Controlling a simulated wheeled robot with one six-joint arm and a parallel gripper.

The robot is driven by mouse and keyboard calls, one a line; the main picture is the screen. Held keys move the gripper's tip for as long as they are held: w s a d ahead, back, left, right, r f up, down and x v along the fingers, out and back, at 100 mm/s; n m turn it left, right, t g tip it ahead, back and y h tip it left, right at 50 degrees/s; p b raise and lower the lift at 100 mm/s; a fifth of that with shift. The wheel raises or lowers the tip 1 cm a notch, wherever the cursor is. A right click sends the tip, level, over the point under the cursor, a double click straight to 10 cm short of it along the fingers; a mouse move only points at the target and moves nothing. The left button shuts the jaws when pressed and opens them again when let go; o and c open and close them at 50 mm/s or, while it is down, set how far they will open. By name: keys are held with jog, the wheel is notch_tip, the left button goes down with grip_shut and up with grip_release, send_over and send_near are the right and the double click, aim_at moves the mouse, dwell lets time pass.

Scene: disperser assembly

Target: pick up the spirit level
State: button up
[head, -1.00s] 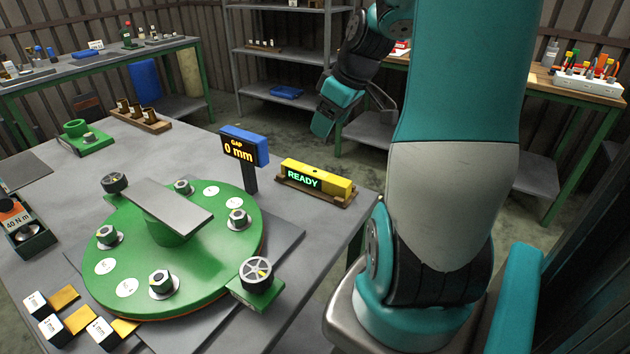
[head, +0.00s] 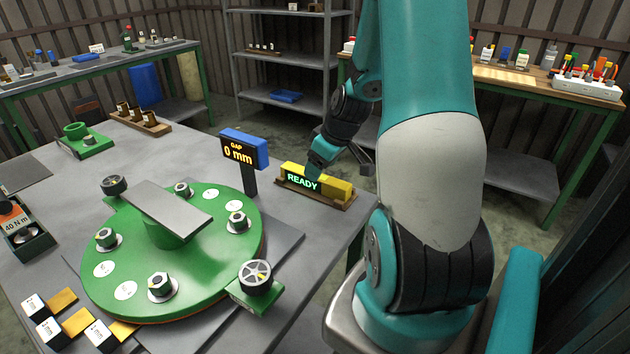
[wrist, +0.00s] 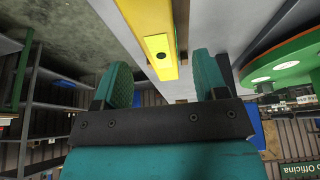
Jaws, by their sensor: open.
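The spirit level is a yellow bar (head: 341,188) lying in a wooden holder (head: 318,199) at the table's right edge, with a lit "READY" display on its near side. My wrist partly covers its top in the head view. In the wrist view the level (wrist: 155,30) shows at the top centre, its end lying roughly between my fingers in the picture. My gripper (wrist: 163,80) is open, with its two teal fingers apart and nothing held. I cannot tell the exact height of the fingers over the level.
A blue "GAP 0 mm" display (head: 245,150) stands on a post just left of the level. The green round disperser plate (head: 205,265) with bolts fills the table's middle. The grey table (head: 330,240) is clear in front of the holder.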

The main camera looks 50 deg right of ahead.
jog(key=x, duration=0.4)
jog(key=shift+w, duration=0.1)
jog(key=c, duration=1.2)
jog(key=shift+r, duration=0.15)
